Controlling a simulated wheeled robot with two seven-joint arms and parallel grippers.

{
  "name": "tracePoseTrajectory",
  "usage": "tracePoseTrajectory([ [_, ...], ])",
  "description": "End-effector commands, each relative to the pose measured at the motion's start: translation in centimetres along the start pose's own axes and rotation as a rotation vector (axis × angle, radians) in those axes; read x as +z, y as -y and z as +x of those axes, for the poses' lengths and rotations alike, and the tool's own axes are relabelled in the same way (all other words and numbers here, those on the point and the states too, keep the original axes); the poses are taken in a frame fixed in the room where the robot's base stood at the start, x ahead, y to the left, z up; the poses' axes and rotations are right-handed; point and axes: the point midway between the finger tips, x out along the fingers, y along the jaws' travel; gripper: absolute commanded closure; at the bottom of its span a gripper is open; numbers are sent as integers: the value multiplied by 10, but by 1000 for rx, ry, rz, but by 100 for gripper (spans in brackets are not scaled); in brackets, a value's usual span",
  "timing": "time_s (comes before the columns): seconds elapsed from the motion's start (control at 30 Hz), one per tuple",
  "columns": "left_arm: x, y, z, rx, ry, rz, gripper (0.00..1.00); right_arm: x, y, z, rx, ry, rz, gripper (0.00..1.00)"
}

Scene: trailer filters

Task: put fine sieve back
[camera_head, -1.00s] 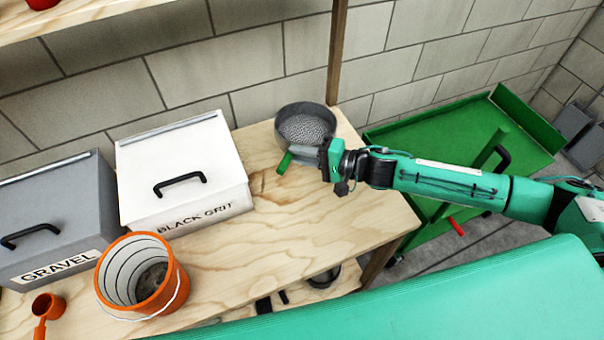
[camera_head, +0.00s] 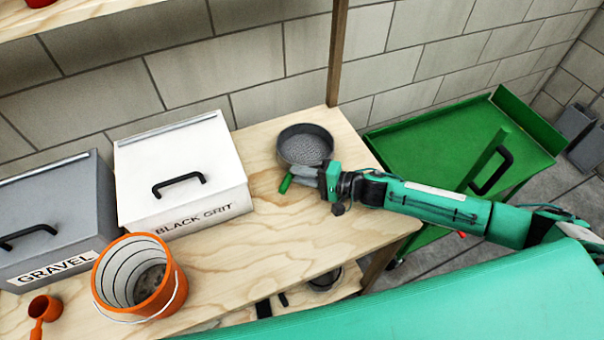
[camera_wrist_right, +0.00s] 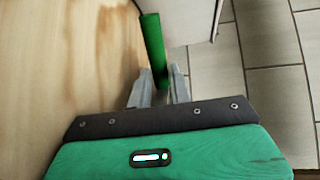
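The fine sieve (camera_head: 305,148) is a round grey pan with a mesh bottom and a green handle (camera_head: 286,184). It is at the right end of the wooden bench, and I cannot tell if it rests on the wood or hangs just above. My right gripper (camera_head: 308,172) is at its near side, shut on the handle. In the right wrist view the green handle (camera_wrist_right: 153,45) stands between the two fingers (camera_wrist_right: 161,88); the pan is out of that view. My left gripper is not in view.
A white BLACK GRIT bin (camera_head: 180,165), a grey GRAVEL bin (camera_head: 55,215), an orange bucket (camera_head: 170,300) and an orange scoop (camera_head: 40,308) stand left on the bench (camera_head: 255,265). A post (camera_head: 338,50) rises behind the sieve. A green cart (camera_head: 425,155) stands right.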

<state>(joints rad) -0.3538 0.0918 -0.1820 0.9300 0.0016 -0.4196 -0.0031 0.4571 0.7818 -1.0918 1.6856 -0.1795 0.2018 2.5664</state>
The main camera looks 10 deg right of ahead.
Motion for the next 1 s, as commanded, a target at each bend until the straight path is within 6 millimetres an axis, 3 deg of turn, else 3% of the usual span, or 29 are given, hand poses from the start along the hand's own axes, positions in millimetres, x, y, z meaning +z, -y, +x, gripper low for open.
tracePoseTrajectory([
  [0.03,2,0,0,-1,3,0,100,0,0,0,0,0,0,70],
  [0.1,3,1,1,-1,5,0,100,0,0,0,0,0,0,60],
  [0.47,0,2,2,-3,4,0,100,0,2,-3,1,-1,1,60],
  [0.57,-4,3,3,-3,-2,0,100,-1,1,-14,2,-2,1,60],
  [0.8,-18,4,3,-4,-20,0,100,0,1,-60,4,-2,0,60],
  [1.0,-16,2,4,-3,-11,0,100,0,1,-95,4,-1,0,60],
])
